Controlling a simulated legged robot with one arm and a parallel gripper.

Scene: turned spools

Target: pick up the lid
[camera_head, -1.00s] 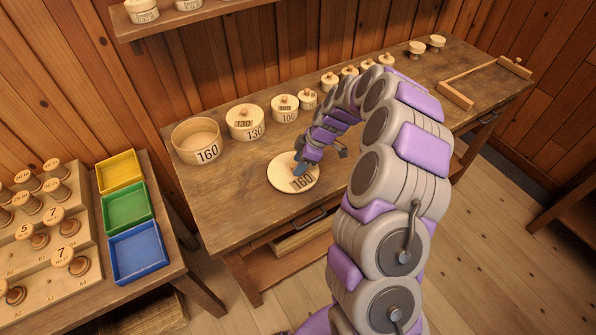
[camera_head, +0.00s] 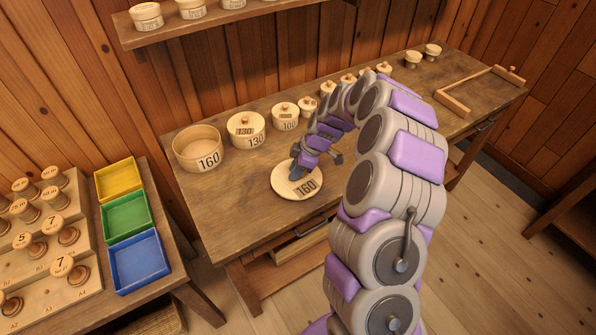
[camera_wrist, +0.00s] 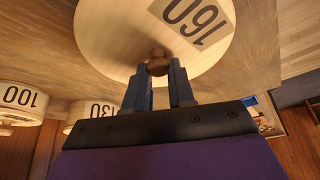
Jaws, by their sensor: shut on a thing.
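The lid (camera_head: 283,186) is a round pale wooden disc marked 160, with a small brown knob. It is at the front of the workbench, and it fills the top of the wrist view (camera_wrist: 120,35). My gripper (camera_wrist: 159,72) is shut on the lid's knob, with one blue finger on each side. In the head view my gripper (camera_head: 296,171) is above the lid and hides its knob. I cannot tell whether the lid touches the bench. The open round box (camera_head: 208,160) marked 160 stands behind and left of the lid.
Lidded boxes marked 130 (camera_head: 246,131) and 100 (camera_head: 286,118) stand in a row along the bench (camera_head: 225,205), with smaller ones beyond. Yellow, green and blue trays (camera_head: 138,262) and a spool rack (camera_head: 80,285) are at left. A wooden frame (camera_head: 453,102) lies at right.

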